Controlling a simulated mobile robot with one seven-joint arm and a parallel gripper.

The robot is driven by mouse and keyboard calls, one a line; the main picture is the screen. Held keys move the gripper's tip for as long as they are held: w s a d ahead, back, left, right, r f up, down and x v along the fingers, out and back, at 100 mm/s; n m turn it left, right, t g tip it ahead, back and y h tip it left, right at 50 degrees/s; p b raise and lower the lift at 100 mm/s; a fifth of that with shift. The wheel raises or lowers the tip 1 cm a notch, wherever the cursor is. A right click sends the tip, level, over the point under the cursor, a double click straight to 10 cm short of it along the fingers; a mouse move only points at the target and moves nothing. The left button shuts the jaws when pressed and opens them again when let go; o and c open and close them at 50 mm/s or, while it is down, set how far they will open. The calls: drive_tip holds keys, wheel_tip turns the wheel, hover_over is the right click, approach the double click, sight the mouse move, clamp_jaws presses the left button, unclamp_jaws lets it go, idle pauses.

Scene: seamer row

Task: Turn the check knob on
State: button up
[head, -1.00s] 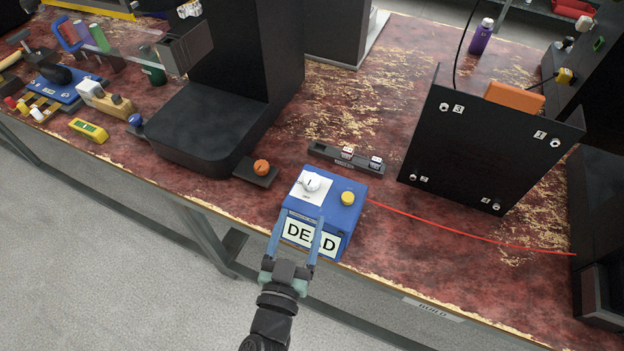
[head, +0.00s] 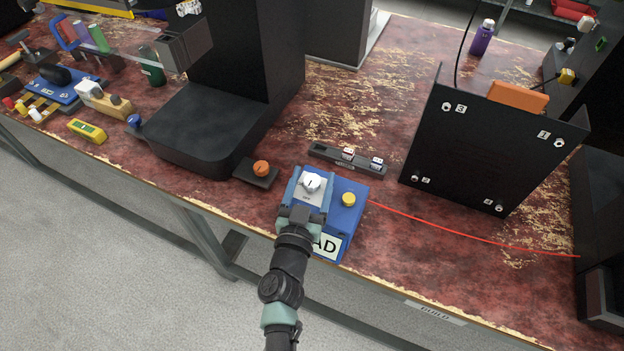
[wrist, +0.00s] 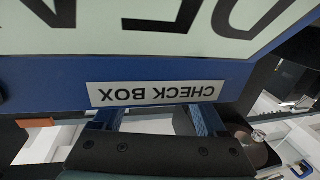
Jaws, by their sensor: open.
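The blue check box (head: 347,220) stands at the front edge of the bench. Its white check knob (head: 311,183) sits on a pale plate on top, with a dark mark on its face. A yellow button (head: 348,199) is to its right. My gripper (head: 312,179) is open, with one finger on each side of the knob in the head view; I cannot tell if either touches it. My wrist hides part of the DEAD sign (head: 328,247) on the front. The wrist view shows the CHECK BOX label (wrist: 155,92) upside down; the fingertips and knob are hidden there.
A small dark block with an orange knob (head: 261,168) lies to the left, near a black machine base (head: 205,125). A dark rail with dice-like cubes (head: 347,158) is behind the box. A red wire (head: 470,237) runs right, below a black panel (head: 480,150).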

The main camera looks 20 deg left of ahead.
clamp_jaws()
